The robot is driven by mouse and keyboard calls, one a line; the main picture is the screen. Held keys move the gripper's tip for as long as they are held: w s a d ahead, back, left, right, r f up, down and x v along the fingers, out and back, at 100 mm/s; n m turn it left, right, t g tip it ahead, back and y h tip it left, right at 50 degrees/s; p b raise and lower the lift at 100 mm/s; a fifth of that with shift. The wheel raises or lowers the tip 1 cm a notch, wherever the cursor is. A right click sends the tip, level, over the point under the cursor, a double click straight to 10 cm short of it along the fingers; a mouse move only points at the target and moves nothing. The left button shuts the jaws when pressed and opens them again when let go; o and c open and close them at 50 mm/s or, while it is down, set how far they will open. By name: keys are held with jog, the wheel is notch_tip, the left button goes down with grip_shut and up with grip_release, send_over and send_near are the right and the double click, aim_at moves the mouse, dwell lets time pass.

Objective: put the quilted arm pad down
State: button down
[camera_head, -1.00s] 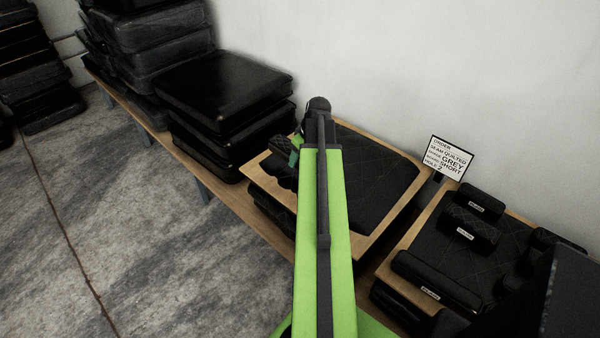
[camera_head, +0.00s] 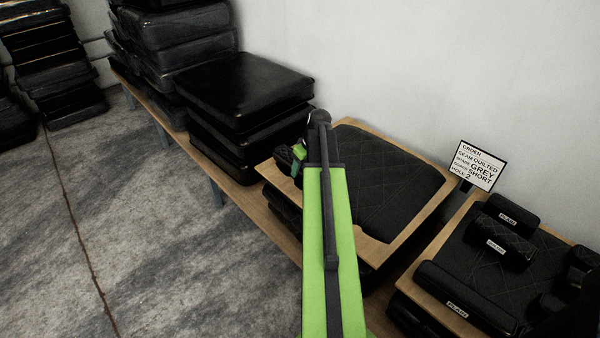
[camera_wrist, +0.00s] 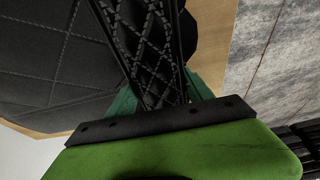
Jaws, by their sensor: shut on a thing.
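The black quilted arm pad (camera_wrist: 152,50), with diamond stitching, is held between the green fingers of my gripper (camera_wrist: 158,95) in the wrist view. In the head view my gripper (camera_head: 297,162) is mostly hidden behind my arm, and a dark end of the pad (camera_head: 284,158) shows beside it. The pad is over the left edge of a wooden board with a black quilted panel (camera_head: 385,185). I cannot tell whether the pad touches the board.
A stack of black cushions (camera_head: 245,92) stands left of the board on the wooden bench (camera_head: 240,195). At right, another board holds several labelled black pads (camera_head: 505,245). An order sign (camera_head: 476,166) reads quilted, grey, short, hole 2. Open floor (camera_head: 150,240) lies at left.

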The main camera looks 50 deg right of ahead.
jog(key=shift+f, duration=0.2)
jog(key=shift+c, duration=2.1)
grip_release()
jog(key=shift+r, duration=0.1)
jog(key=shift+r, duration=0.1)
jog(key=p+v, duration=1.1)
jog(key=v, duration=0.1)
jog(key=shift+p, duration=0.3)
